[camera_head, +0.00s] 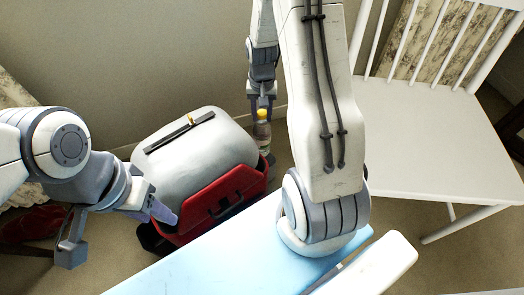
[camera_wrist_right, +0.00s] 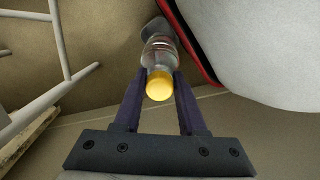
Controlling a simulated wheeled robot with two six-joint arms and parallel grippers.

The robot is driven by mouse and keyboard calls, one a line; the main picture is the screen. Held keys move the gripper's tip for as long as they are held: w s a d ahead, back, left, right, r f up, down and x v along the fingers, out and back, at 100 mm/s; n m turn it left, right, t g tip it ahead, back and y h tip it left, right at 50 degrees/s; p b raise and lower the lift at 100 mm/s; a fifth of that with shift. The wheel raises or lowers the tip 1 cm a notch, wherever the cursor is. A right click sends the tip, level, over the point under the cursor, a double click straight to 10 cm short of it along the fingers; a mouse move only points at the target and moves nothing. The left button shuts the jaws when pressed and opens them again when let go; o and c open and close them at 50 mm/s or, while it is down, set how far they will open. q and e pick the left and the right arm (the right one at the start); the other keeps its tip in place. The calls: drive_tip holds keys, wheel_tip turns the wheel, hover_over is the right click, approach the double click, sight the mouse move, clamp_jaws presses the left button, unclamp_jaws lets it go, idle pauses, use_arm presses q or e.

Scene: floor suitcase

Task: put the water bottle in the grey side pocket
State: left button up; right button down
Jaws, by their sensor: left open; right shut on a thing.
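The water bottle (camera_head: 262,133) is clear with a yellow cap and stands upright at the right side of the suitcase. My right gripper (camera_head: 262,112) is shut on it near the cap. In the right wrist view the bottle (camera_wrist_right: 159,52) lies between the two fingers of my right gripper (camera_wrist_right: 160,88), its lower end by a grey shape (camera_wrist_right: 155,27) that may be the side pocket. Whether the bottle's base is inside the pocket cannot be told. The suitcase (camera_head: 200,150) is grey and red. My left gripper (camera_head: 158,209) is open and empty at its left front.
A white chair (camera_head: 425,135) stands at the right. A light blue surface (camera_head: 235,255) lies in front of the suitcase. A wall (camera_head: 150,60) is close behind. A dark red object (camera_head: 35,225) lies at the far left.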

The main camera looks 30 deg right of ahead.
sight(262, 123)
wheel_tip(262, 123, down, 12)
drive_tip(key=b, duration=0.6)
wheel_tip(262, 123, down, 4)
drive_tip(key=b, duration=0.2)
drive_tip(key=shift+f+b, duration=0.2)
drive_tip(key=shift+b, duration=0.2)
use_arm(q)
wheel_tip(262, 123, down, 10)
drive_tip(key=shift+r, duration=0.15)
use_arm(e)
drive_tip(key=shift+r, duration=0.15)
drive_tip(key=shift+c, duration=2.3)
unclamp_jaws()
wheel_tip(262, 123, up, 12)
drive_tip(key=p, duration=0.8)
use_arm(q)
wheel_tip(262, 123, up, 8)
